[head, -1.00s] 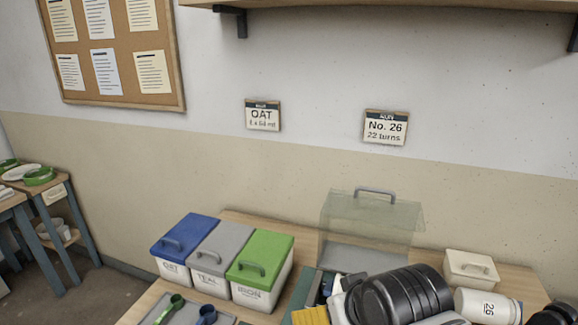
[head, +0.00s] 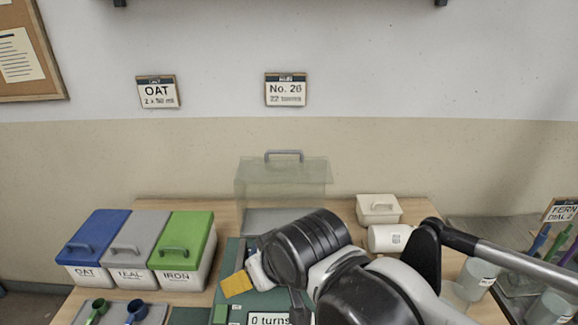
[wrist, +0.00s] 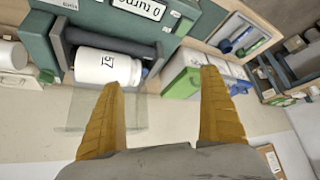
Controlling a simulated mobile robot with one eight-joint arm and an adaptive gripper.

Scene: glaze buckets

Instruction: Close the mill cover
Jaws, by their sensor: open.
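The mill is a green box (head: 231,262) at the front of the table, with a "0 turns" display, partly hidden by my arm. Its see-through greenish cover (head: 256,175) stands raised at the mill's back, with a grey handle (head: 283,155) on top. In the wrist view a white jar (wrist: 103,70) marked 57 lies between dark rollers in the mill, and the cover shows faintly beside it (wrist: 85,114). My gripper (wrist: 160,80) is open and empty, its yellow fingers apart, over the mill area. In the head view one yellow finger shows and the other is hidden.
Blue (head: 95,236), grey (head: 137,238) and green (head: 183,240) lidded bins stand left of the mill. A cream lidded box (head: 379,209) and a white jar (head: 389,239) lying on its side are at the right. Signs reading OAT and No. 26 hang on the wall.

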